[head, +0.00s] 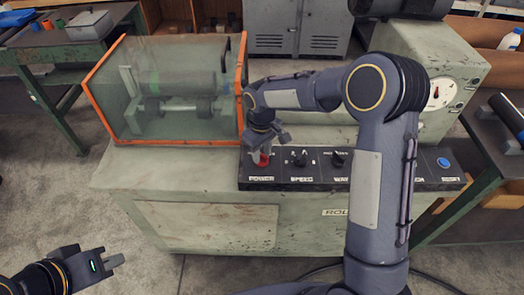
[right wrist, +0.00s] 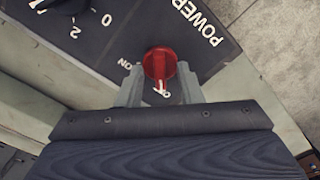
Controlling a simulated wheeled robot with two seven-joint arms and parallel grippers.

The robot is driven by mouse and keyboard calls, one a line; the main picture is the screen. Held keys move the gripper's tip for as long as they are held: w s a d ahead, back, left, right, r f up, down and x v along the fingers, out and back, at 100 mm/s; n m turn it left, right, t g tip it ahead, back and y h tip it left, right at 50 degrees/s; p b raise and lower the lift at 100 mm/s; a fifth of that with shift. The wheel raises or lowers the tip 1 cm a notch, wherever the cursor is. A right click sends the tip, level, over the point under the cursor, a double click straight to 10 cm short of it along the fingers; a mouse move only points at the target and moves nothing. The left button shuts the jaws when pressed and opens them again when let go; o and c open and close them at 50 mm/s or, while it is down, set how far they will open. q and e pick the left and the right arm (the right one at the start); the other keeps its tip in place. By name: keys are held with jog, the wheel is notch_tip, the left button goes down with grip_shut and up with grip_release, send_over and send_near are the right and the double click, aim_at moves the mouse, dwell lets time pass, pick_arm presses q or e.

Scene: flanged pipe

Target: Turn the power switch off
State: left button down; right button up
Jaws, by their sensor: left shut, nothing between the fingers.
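The power switch is a red rotary knob (right wrist: 160,66) on the dark control panel, with ON and OFF lettering beside it. Its white pointer mark lies toward the OFF lettering, which is partly hidden. In the head view the red knob (head: 262,160) shows above the POWER label, partly covered by my right gripper (head: 264,145). In the right wrist view my right gripper (right wrist: 160,88) has one finger on each side of the knob, with narrow gaps beside the knob's grip. My left gripper (head: 112,262) is shut and empty at the lower left, away from the panel.
The panel (head: 318,177) also has a speed knob (head: 300,158), another black knob (head: 338,160) and a blue reset button (head: 443,162). An orange-framed clear guard (head: 240,90) stands left of my right gripper. Benches stand at both sides.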

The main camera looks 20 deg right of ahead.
aim_at(262, 154)
notch_tip(262, 154, up, 7)
jog(key=shift+r, duration=0.4)
dwell(0.6)
jog(key=shift+s+d+r, duration=0.1)
jog(key=s+d+r+m+t+y, duration=0.2)
jog(key=s+d+r+m, duration=0.15)
jog(key=s, duration=0.65)
jog(key=s+d+r+m+t+y, duration=0.15)
jog(key=s+d+r, duration=0.25)
jog(key=s, duration=0.7)
jog(key=s+a+f+m+t, duration=0.1)
jog(key=s+f+m+t, duration=0.1)
jog(key=s, duration=0.5)
jog(key=shift+a+f+m, duration=0.3)
jog(key=shift+a+f, duration=0.05)
jog(key=shift+f, duration=0.05)
